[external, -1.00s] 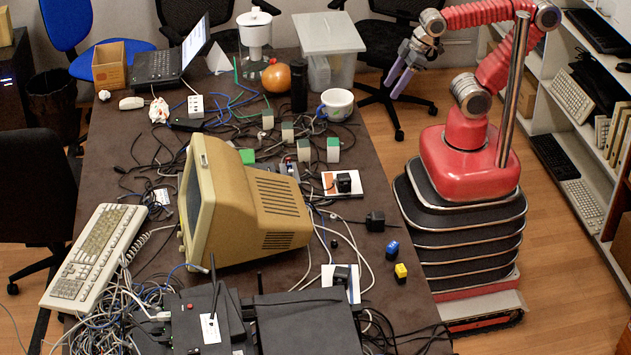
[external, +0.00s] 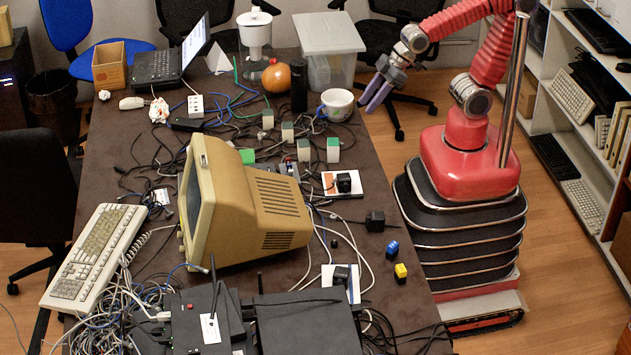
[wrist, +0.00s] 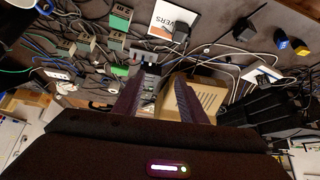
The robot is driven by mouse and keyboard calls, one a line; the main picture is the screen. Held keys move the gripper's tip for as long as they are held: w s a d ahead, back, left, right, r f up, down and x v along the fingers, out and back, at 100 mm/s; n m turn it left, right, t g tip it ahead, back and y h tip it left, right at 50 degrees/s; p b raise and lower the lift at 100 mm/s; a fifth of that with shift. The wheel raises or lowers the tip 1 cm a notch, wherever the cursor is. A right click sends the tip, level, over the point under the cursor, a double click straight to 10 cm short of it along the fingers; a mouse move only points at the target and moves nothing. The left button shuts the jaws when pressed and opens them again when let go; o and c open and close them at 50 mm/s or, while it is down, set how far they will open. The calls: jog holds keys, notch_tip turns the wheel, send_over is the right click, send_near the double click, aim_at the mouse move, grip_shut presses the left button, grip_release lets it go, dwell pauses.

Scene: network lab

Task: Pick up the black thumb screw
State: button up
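A tiny black piece (external: 334,243), which looks like the black thumb screw, lies on the brown table right of the beige monitor, between two white cards. My gripper (external: 368,104) has purple fingers pointing down beside the table's right edge, near the white mug and far behind the screw. In the wrist view my gripper (wrist: 158,78) shows its fingers spread, with nothing held between them.
The beige monitor (external: 275,215) stands tall left of the screw. A black cube (external: 375,221), a blue block (external: 392,248) and a yellow block (external: 401,272) lie to its right. Cables surround the area. The white mug (external: 337,104) and several green-white blocks stand farther back.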

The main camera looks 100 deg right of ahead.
jog(key=w+a+f+n+t+y, duration=0.2)
jog(key=w+a+f+n+y, duration=0.1)
jog(key=w+a+f, duration=1)
jog(key=s+a+f+n+y, duration=0.1)
jog(key=a+f, duration=0.2)
jog(key=a, duration=0.1)
jog(key=a+f+t+y, duration=0.1)
jog(key=a+f, duration=0.3)
jog(key=a, duration=0.1)
jog(key=s+a+f+n+y, duration=0.1)
jog(key=a+f, duration=0.2)
jog(key=a, duration=0.2)
jog(key=shift+s+a+f+n, duration=0.15)
jog(key=shift+s+f+n, duration=0.15)
jog(key=shift+s+f, duration=0.1)
jog(key=shift+x, duration=0.85)
